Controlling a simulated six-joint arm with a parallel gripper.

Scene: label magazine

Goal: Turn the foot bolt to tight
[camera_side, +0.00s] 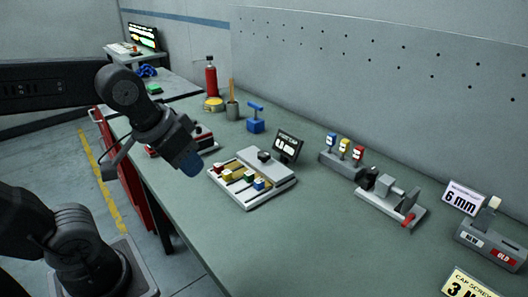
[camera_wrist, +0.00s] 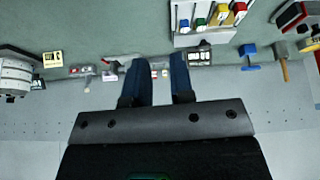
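My gripper (camera_side: 187,165) is above the near-left edge of the bench, left of a grey-white unit (camera_side: 270,190) with several coloured blocks in slots. In the wrist view two dark-blue fingers stand apart with nothing held between them (camera_wrist: 160,72). The unit also shows in the wrist view (camera_wrist: 205,40), beyond the fingertips and to the right. A black display (camera_side: 288,146) stands at its back. I cannot pick out the foot bolt, or its tightness, in either view.
A holder with blue, yellow and red tools (camera_side: 342,160) stands right of the unit. Beyond are a vise-like fixture (camera_side: 390,200), a 6 mm sign (camera_side: 462,197) and a NEW/OLD box (camera_side: 490,243). A blue tool (camera_side: 255,122) and red bottle (camera_side: 211,77) stand behind.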

